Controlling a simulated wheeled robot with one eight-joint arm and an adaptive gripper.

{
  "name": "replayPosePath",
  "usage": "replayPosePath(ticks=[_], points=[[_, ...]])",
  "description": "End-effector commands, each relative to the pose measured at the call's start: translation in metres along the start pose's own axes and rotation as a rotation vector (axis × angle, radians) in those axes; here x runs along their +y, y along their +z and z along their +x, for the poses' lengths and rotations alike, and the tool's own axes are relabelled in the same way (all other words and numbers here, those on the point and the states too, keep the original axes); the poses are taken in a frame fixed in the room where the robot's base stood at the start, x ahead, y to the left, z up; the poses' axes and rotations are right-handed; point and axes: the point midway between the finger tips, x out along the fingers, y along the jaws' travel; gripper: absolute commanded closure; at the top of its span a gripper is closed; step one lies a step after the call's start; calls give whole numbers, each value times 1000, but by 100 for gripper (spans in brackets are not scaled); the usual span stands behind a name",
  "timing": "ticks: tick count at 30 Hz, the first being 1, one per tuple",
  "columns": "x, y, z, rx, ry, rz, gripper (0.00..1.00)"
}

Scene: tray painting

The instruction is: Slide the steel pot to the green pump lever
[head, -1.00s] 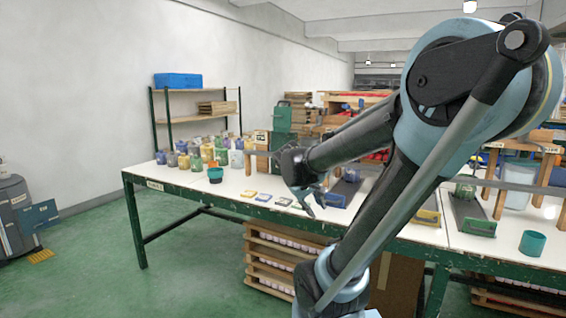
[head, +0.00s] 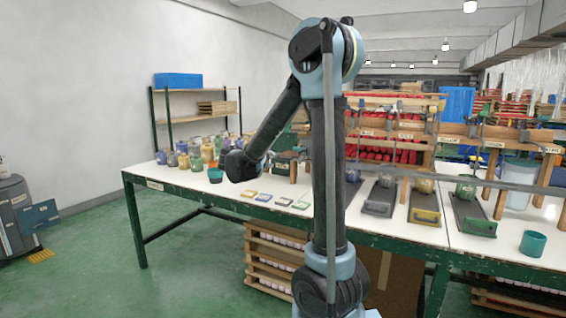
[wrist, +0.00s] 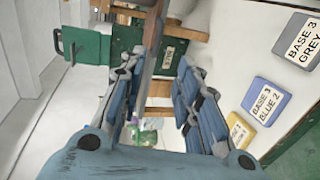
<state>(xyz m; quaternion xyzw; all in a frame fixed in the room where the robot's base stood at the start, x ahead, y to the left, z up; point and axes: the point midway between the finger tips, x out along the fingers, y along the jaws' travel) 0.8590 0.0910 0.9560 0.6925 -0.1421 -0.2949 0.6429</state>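My gripper (head: 240,166) hangs over the back left of the white table; its fingers are hard to make out in the head view. In the wrist view my gripper (wrist: 157,72) has its two blue-grey fingers apart, with no held thing visible between them. A green metal device (wrist: 88,46) with a side handle stands beyond the fingertips. It is partly behind my arm in the head view (head: 286,160). I cannot tell whether this is the pump lever. Small pots sit on tray slides, one on a grey slide (head: 378,203); I cannot single out the steel pot.
Coloured jars (head: 195,155) crowd the table's back left, near a teal and orange cup (head: 215,174). Labelled pads, including a blue one (wrist: 263,101), lie along the front. A wooden rack (head: 400,130) spans the back.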

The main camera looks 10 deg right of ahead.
Motion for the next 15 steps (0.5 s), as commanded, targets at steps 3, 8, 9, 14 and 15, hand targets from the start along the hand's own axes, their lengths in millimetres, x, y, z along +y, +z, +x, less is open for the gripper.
replayPosePath(ticks=[3, 8, 9, 14, 15], points=[[1, -5, 4, 3, 11, -7, 70], [1, -4, 22, 1, 10, -7, 70], [1, -4, 29, 0, 10, -6, 70], [2, -4, 57, 1, 10, -5, 70], [2, -3, 64, -1, 10, -5, 70]])
